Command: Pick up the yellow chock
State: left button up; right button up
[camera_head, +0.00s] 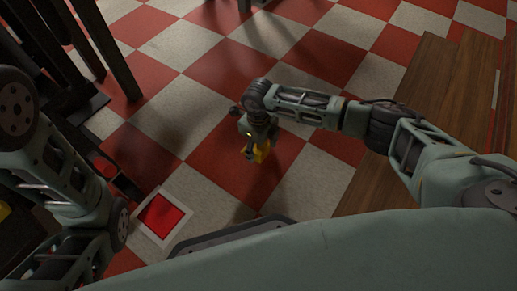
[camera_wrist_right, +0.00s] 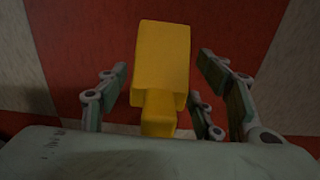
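The yellow chock (camera_head: 262,152) shows partly behind my right gripper (camera_head: 253,148) in the head view, over the checkered floor. In the right wrist view the yellow chock (camera_wrist_right: 162,65) is a block with a narrower part toward the camera. The fingers of my right gripper (camera_wrist_right: 163,85) stand on both sides of it, with visible gaps between fingers and chock. The gripper is open around the chock. I cannot tell whether the chock's underside touches the floor. My left arm is at the left of the head view, but its gripper does not show.
A red square with a pale border (camera_head: 163,217) lies on the floor at lower left. Dark furniture legs (camera_head: 108,50) stand at upper left. A brown wooden surface (camera_head: 440,85) is at the right. A small yellow patch (camera_head: 4,210) shows at the left edge.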

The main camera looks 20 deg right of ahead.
jog(key=c, duration=1.1)
jog(key=shift+c, duration=0.4)
jog(key=shift+r, duration=0.15)
